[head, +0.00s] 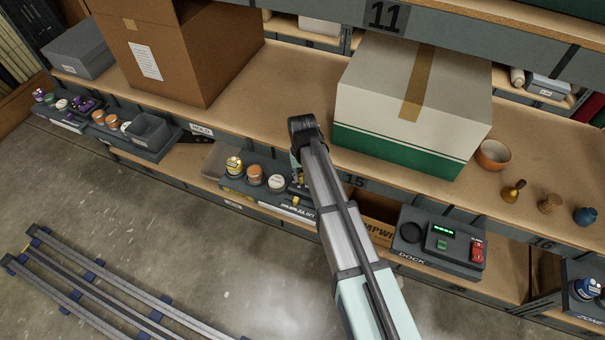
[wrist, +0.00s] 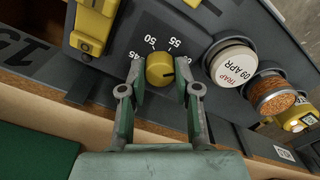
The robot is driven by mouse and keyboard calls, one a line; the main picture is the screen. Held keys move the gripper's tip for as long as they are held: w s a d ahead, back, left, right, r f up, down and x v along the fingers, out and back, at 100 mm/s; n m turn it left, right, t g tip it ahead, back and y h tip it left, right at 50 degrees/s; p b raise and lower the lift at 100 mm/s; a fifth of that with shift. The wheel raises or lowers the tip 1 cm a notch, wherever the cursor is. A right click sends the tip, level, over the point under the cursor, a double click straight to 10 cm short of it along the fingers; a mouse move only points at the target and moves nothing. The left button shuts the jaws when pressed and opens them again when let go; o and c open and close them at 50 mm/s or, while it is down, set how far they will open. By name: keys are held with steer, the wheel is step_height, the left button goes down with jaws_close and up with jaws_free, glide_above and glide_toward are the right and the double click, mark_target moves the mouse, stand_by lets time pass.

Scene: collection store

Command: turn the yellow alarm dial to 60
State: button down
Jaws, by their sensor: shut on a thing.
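The yellow alarm dial (wrist: 159,68) sits on a dark grey panel in the wrist view. A dark line on the dial's face points to the right, toward one finger. My gripper (wrist: 160,82) has one finger on each side of the dial and is shut on it. In the head view my arm reaches down to the shelf front, and the dial and fingertips are mostly hidden behind it.
A large white-green box (head: 400,105) stands on the shelf above. A dock unit (head: 440,242) sits to the right.

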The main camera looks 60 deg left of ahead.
steer(key=c, duration=0.8)
jaws_free()
step_height(320, 180, up, 12)
